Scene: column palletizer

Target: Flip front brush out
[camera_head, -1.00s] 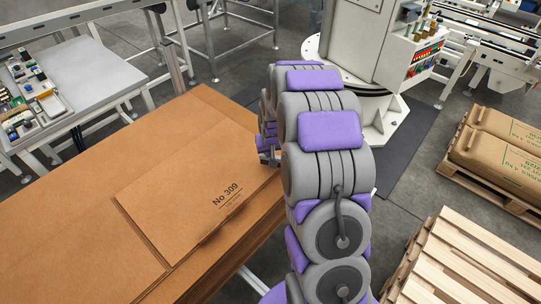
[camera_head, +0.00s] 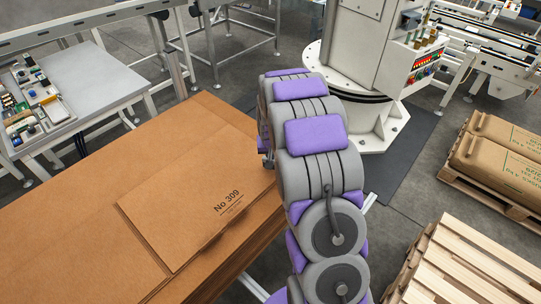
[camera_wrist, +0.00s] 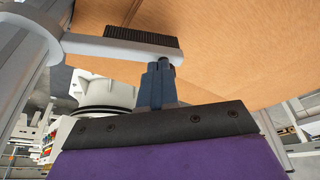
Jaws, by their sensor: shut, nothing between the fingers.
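The front brush (camera_wrist: 141,37) shows in the wrist view as a black ribbed strip on a light grey bar (camera_wrist: 115,49). The bar runs from a grey round post at the left to just above my fingertips. My gripper (camera_wrist: 163,66) is dark blue, shut and empty, with its tips at the bar's right end. I cannot tell whether they touch it. In the head view my arm hides the brush and most of my gripper.
The white column machine (camera_head: 360,60) stands behind my arm. Wooden pallets (camera_head: 470,265) and loaded sacks (camera_head: 500,150) are at the right.

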